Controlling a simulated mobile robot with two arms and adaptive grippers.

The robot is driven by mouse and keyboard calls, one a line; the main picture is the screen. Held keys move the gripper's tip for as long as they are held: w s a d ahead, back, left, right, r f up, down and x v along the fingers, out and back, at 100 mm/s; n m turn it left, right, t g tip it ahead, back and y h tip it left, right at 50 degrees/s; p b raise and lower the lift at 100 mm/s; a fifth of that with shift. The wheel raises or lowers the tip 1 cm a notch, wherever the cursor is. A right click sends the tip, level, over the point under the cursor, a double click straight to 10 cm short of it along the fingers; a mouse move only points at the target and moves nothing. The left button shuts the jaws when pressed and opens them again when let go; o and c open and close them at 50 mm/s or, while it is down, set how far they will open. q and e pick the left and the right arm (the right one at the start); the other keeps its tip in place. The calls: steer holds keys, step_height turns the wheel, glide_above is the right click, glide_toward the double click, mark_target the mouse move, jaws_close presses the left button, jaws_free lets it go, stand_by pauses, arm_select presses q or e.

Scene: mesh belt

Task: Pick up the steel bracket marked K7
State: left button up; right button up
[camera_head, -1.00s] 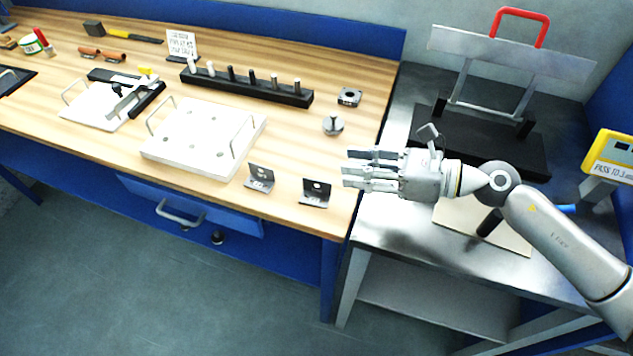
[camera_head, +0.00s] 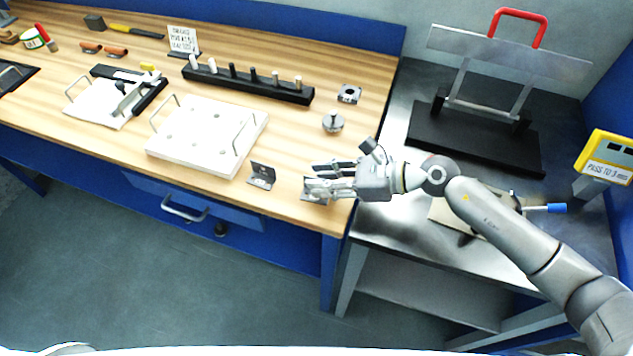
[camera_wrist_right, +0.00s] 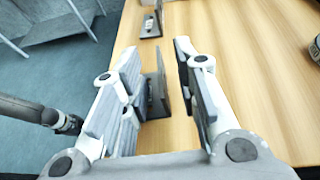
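Two small dark steel angle brackets stand near the front edge of the wooden bench. The left bracket (camera_head: 262,175) is free; it also shows at the top of the right wrist view (camera_wrist_right: 150,24). My right gripper (camera_head: 311,178) is at the right bracket (camera_head: 313,198), mostly covering it in the head view. In the right wrist view, the fingers of my right gripper (camera_wrist_right: 157,58) are apart, with the right bracket (camera_wrist_right: 157,92) standing between them, nearer the left finger. The markings are too small to read, so I cannot tell which is K7. My left gripper is out of view.
A white plate with handles (camera_head: 200,140) lies left of the brackets. A black peg rack (camera_head: 250,85), a square dark part (camera_head: 349,93) and a round metal part (camera_head: 333,122) lie behind. A steel side table (camera_head: 385,222) with a black-based fixture (camera_head: 475,140) stands right.

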steer(key=shift+x, duration=0.9)
jaws_close()
steer(key=shift+r, duration=0.2)
